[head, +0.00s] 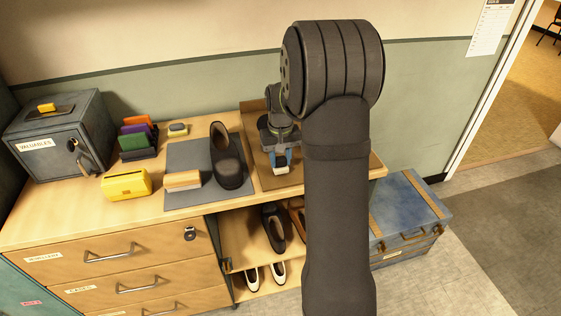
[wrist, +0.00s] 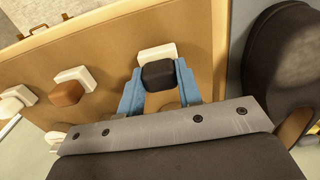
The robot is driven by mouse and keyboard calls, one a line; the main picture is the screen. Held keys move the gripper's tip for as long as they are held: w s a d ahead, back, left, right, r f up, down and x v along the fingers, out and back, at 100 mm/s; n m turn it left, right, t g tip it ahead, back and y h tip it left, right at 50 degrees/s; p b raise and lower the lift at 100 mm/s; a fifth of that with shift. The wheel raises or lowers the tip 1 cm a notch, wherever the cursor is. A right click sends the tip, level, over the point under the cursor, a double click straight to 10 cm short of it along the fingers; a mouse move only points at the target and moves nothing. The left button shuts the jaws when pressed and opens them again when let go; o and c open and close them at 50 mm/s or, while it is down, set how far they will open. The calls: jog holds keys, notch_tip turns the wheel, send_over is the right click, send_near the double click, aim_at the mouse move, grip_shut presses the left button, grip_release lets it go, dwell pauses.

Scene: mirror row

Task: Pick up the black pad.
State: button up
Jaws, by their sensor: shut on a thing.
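The black pad (wrist: 158,75) is a small dark rounded block, seen in the wrist view between two blue fingertips. My gripper (wrist: 160,88) is shut on it, with a finger on each side. A white block (wrist: 157,52) shows just behind the pad; I cannot tell whether they touch. In the head view my gripper (head: 281,163) is over the brown board (head: 264,178), right of the black shoe. My own arm covers much of the board there, and I cannot make out the pad in that view.
A brown pad (wrist: 67,93) and white blocks (wrist: 75,75) lie left on the board. The black shoe (head: 230,170) stands close by on a grey mat (head: 188,152), beside a brush (head: 182,181). A yellow box (head: 126,185) and grey safe (head: 62,135) are farther left.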

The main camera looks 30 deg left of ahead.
aim_at(283, 158)
jog(key=r, duration=0.4)
jog(key=shift+w+d, duration=0.1)
jog(key=shift+d, duration=0.25)
jog(key=w+d+r, duration=0.1)
jog(key=d+r, duration=0.5)
jog(key=d, duration=0.5)
jog(key=shift+r, duration=0.15)
jog(key=shift+w, duration=0.1)
jog(key=o, duration=0.3)
jog(key=shift+c, duration=1.1)
jog(key=shift+a, duration=0.15)
